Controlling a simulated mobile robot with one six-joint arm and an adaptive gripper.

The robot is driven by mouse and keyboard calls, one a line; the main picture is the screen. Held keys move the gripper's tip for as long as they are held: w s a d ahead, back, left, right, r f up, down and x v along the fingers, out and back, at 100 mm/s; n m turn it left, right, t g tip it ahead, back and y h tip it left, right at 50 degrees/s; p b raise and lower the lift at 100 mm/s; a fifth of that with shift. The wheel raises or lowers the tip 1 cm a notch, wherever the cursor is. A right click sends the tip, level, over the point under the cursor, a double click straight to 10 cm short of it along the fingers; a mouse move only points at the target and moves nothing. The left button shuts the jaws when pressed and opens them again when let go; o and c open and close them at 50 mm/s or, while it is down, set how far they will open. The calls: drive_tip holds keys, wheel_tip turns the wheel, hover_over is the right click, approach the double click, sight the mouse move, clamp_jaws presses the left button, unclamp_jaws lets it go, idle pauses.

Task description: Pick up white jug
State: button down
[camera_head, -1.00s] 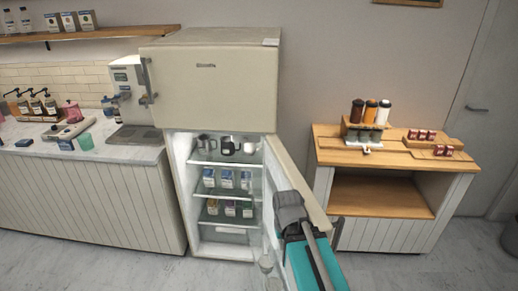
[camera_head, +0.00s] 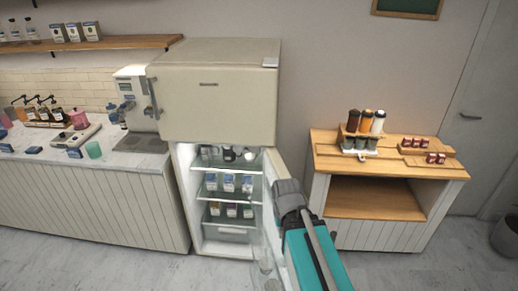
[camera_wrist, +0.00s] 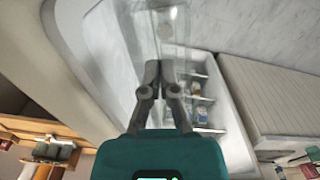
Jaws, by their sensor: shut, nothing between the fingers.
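The top shelf of the open fridge (camera_head: 218,87) holds a row of small jugs in the head view. A white jug (camera_head: 249,155) seems to stand at the right end of the row, though it is small and hard to make out. A dark jug (camera_head: 229,154) stands left of it, and a grey one further left. My gripper (camera_wrist: 160,68) is shut and empty in the wrist view, in front of the open lower compartment, near the door and apart from the jugs.
The open fridge door (camera_head: 297,170) is close to my arm on the right. Cartons (camera_head: 229,183) stand on the shelves below the jugs. A counter with a coffee machine (camera_head: 140,95) is at left. A wooden cart (camera_head: 400,205) stands at right.

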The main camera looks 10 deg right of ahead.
drive_tip(key=shift+r+p, duration=0.7)
drive_tip(key=shift+r, duration=0.55)
